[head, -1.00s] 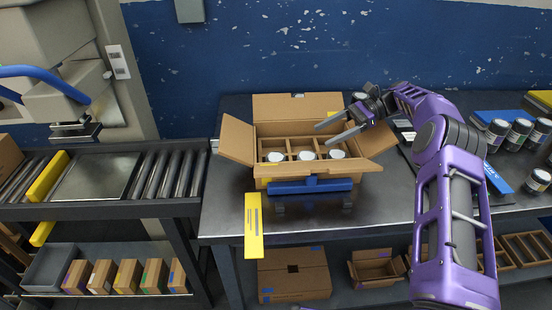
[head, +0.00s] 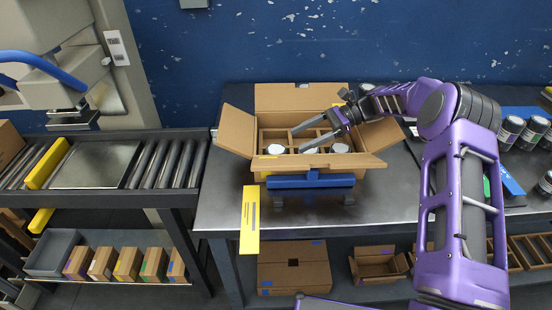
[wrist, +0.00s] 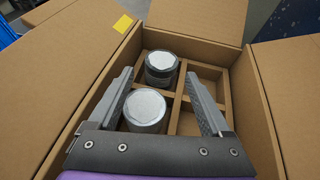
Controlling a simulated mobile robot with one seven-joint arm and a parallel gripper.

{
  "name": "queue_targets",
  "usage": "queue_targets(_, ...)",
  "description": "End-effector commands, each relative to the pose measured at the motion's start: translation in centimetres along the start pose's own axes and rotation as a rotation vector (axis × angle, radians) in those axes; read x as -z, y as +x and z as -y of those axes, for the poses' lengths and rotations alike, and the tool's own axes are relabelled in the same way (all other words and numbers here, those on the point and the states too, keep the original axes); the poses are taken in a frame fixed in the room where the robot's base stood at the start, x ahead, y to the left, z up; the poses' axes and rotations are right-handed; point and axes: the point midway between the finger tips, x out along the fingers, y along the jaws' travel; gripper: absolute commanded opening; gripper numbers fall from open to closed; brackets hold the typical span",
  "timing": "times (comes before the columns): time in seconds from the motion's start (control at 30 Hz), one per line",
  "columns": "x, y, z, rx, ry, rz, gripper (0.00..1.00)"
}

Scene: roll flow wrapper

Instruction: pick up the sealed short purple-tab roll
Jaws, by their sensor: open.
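My gripper (head: 302,139) is open and empty, low over the open cardboard box (head: 372,161). In the wrist view its fingers (wrist: 160,76) are spread, with a nearer white-lidded jar (wrist: 145,108) between or below them. A second jar (wrist: 160,66) stands just beyond, in the same row of compartments. In the head view white lids show at the box's front left (head: 275,149) and front right (head: 338,148); the arm's end covers much between them. No purple tab is readable on these jars, so I cannot tell which is the purple-tab roll.
Box flaps stand open around my gripper, and cardboard dividers separate the compartments. A yellow strip (head: 249,222) hangs at the bench front. More jars (head: 512,128) stand at the right. A roller conveyor (head: 150,160) is at the left, with small cartons (head: 103,263) below.

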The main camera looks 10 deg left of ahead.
Motion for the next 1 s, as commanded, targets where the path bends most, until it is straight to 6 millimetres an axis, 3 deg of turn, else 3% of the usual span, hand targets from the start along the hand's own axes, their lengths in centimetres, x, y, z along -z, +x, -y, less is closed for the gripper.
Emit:
queue_targets(0.27, 0.0, 2.3, 0.1, -0.001, 0.001, 0.001, 0.82)
queue_targets(0.53, -0.1, 6.1, 0.3, 0.000, 0.000, 0.000, 0.82)
queue_targets(0.83, -0.1, 6.7, 0.3, 0.002, 0.000, 0.000, 0.82)
queue_targets(0.87, -0.1, 6.7, 0.3, 0.002, 0.000, 0.000, 0.81)
queue_targets(1.0, -0.1, 6.7, 0.3, 0.002, 0.000, 0.000, 0.56)
